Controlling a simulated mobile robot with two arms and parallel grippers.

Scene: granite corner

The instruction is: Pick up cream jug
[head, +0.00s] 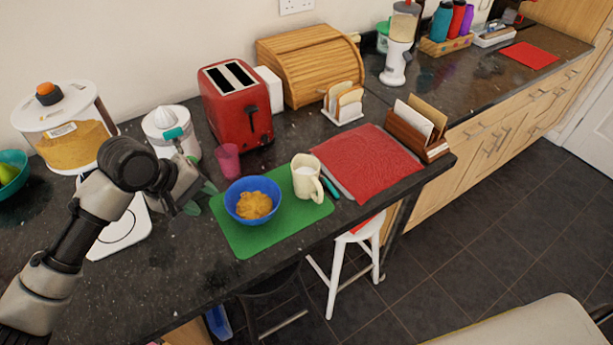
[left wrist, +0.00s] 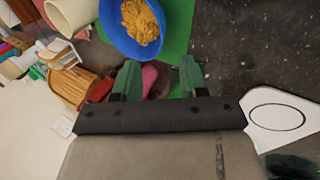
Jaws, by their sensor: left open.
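The cream jug (head: 306,177) is a cream-coloured jug with a handle and pale contents. It stands upright on the green mat (head: 262,237), just right of a blue bowl (head: 235,208) of yellow-orange food. In the left wrist view the jug (left wrist: 72,14) is at the top left, cut off by the frame edge, beside the blue bowl (left wrist: 112,40). My left gripper (head: 208,198) is open and empty, left of the bowl and apart from the jug. Its green fingertips (left wrist: 158,75) show in the left wrist view. My right gripper is not in view.
A pink cup (head: 228,161) stands behind the bowl. A red toaster (head: 237,110), a white juicer (head: 168,135) and a wooden bread bin (head: 305,65) stand along the back. A red mat (head: 368,160) lies right of the jug. The counter's front edge runs close by the green mat.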

